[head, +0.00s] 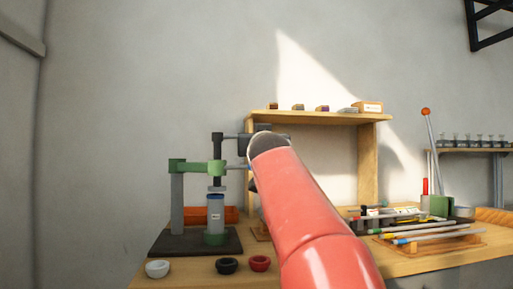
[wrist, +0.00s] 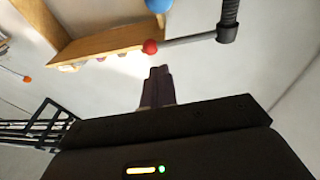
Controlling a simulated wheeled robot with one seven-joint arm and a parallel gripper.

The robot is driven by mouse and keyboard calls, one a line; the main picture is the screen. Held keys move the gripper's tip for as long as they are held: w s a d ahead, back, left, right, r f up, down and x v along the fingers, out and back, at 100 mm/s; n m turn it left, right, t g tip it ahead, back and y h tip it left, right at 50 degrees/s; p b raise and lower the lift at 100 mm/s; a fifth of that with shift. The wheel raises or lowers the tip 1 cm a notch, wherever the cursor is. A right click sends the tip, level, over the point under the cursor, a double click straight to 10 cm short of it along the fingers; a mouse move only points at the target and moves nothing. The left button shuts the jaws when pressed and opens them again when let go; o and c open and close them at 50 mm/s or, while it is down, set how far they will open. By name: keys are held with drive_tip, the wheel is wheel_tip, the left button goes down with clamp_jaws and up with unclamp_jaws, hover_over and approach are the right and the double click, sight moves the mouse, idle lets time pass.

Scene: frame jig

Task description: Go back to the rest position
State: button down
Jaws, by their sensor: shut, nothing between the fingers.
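My red arm (head: 305,215) reaches up from the bottom of the head view toward the jig and hides part of the bench. My gripper is not clear in the head view, being mostly behind the arm's end. In the wrist view my gripper (wrist: 158,72) shows two dark fingers together, with nothing between them. A grey rod with a red ball end (wrist: 150,47) lies just beyond the fingertips in the picture; I cannot tell the gap. The jig stands left of my arm, with a green clamp (head: 197,167), a grey cylinder (head: 215,218) and a dark base (head: 170,243).
A wooden shelf (head: 330,118) with small boxes stands behind my arm. White (head: 157,268), black (head: 227,266) and red (head: 259,263) rings or bowls sit at the bench's front. Several rods lie on a wooden rack (head: 460,243) at right. The upper left is open wall.

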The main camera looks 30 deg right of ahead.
drive_tip(key=d+b+v, duration=0.1)
drive_tip(key=b+v, duration=0.1)
drive_tip(key=v, duration=0.4)
drive_tip(key=s+a+f+g+y, duration=0.1)
drive_tip(key=s+a+f+g, duration=0.1)
drive_tip(key=f, duration=0.6)
drive_tip(key=s+a+f+n+g+y+p, duration=0.1)
drive_tip(key=s+a+f+g+y, duration=0.1)
drive_tip(key=f, duration=0.7)
drive_tip(key=s+a+f+n+g+y, duration=0.1)
drive_tip(key=s+a+f, duration=0.3)
drive_tip(key=f, duration=0.5)
drive_tip(key=shift+s+a+g+y+p, duration=0.25)
drive_tip(key=shift+a+g+y+p, duration=0.15)
drive_tip(key=shift+g, duration=0.5)
drive_tip(key=s+a+f+n+g+y, duration=0.1)
drive_tip(key=s+a+f+g, duration=0.2)
drive_tip(key=s+f, duration=0.5)
drive_tip(key=s+a+f+n+g+y, duration=0.1)
drive_tip(key=s+a+f+g, duration=0.2)
drive_tip(key=s+f, duration=0.5)
wheel_tip(320, 180, down, 7)
drive_tip(key=shift+s+a+f+y+p, duration=0.1)
drive_tip(key=shift+s+a+y+p, duration=0.1)
drive_tip(key=shift+a+y+p, duration=0.35)
